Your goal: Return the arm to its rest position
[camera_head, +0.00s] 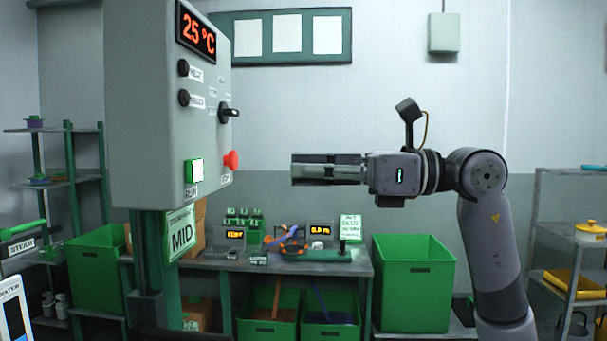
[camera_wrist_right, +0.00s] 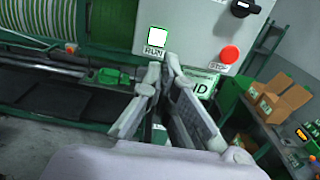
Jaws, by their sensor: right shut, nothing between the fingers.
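My right gripper (camera_head: 297,169) is at the middle of the head view, with its arm coming in from the right. Its fingers are shut and empty and point left toward the grey control box (camera_head: 150,110), with a clear gap between. In the right wrist view the fingertips (camera_wrist_right: 163,62) lie just below the lit RUN button (camera_wrist_right: 156,36) in the picture. The RUN button (camera_head: 194,170) also glows white with a green frame in the head view. The red stop button (camera_head: 232,160) is on the box's right face. My left gripper is not in view.
The box's display (camera_head: 196,33) reads 25 °C, and a MID sign (camera_head: 181,234) hangs below. Behind stands a workbench (camera_head: 345,267) with small devices. A large green bin (camera_head: 414,285) stands right of it. Shelves (camera_head: 38,130) are at left and a rack (camera_head: 555,235) at right.

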